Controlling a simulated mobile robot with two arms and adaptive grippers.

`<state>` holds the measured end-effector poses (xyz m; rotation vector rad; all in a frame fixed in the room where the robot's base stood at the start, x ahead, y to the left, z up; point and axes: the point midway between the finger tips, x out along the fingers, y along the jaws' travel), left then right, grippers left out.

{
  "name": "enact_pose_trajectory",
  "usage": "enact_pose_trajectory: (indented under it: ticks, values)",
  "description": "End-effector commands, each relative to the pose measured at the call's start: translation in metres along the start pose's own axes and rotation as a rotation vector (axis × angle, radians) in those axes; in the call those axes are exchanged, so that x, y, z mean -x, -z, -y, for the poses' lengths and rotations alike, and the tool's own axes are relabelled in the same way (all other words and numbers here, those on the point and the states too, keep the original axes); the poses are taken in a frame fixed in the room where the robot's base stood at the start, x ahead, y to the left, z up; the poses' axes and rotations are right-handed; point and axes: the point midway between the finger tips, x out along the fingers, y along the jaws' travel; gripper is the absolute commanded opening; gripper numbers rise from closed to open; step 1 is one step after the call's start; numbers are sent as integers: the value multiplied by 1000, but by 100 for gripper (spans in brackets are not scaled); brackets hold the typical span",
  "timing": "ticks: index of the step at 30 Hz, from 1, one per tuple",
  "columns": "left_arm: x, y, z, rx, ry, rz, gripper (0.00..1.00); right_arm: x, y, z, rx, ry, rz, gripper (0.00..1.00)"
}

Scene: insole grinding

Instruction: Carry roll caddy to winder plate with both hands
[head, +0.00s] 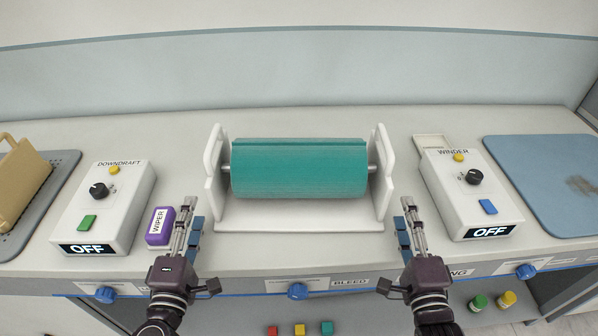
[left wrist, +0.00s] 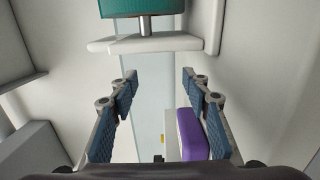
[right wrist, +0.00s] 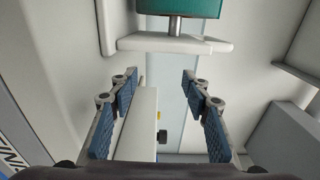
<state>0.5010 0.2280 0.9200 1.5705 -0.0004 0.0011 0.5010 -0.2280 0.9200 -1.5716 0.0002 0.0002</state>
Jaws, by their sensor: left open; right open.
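The roll caddy (head: 300,218) is a white stand with a slotted upright at each end, and it sits on the bench in the middle of the head view. A teal roll (head: 298,168) lies across it on a metal shaft. My left gripper (head: 190,208) is open and empty, in front and to the left of the caddy. My right gripper (head: 407,208) is open and empty, in front and to the right of it. Each wrist view shows a caddy upright (left wrist: 150,44) (right wrist: 170,43) ahead of the open fingers, apart from them. I cannot clearly identify the winder plate.
A DOWNDRAFT box (head: 105,215) reading OFF and a purple WIPER block (head: 160,227) stand left. A WINDER box (head: 468,200), also OFF, stands right, beside a blue mat (head: 545,170). A tan holder (head: 22,180) is far left. Blue knobs (head: 297,291) line the front edge.

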Motion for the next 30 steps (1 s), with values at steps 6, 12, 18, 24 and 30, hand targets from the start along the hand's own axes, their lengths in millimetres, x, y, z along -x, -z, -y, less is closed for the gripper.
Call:
enact_pose_trajectory:
  ticks: [6, 12, 18, 24, 30]
  values:
    - [-37, 0, -1, 1, -4, 0, 44, -37, 0, 2, 0, 5, 1, 44]
    - [-75, 0, -2, 1, -4, 0, 44, -75, 0, 2, 1, 4, 1, 44]
    - [-112, 0, -1, 1, -1, 0, 44, -112, 0, 2, 0, 3, 0, 44]
    - [-130, -7, 0, 3, 1, 2, 44, -130, -7, 0, -2, 0, 1, 44]
    - [-129, -15, 0, 0, 0, 0, 44, -129, -15, 0, -1, 0, 0, 44]
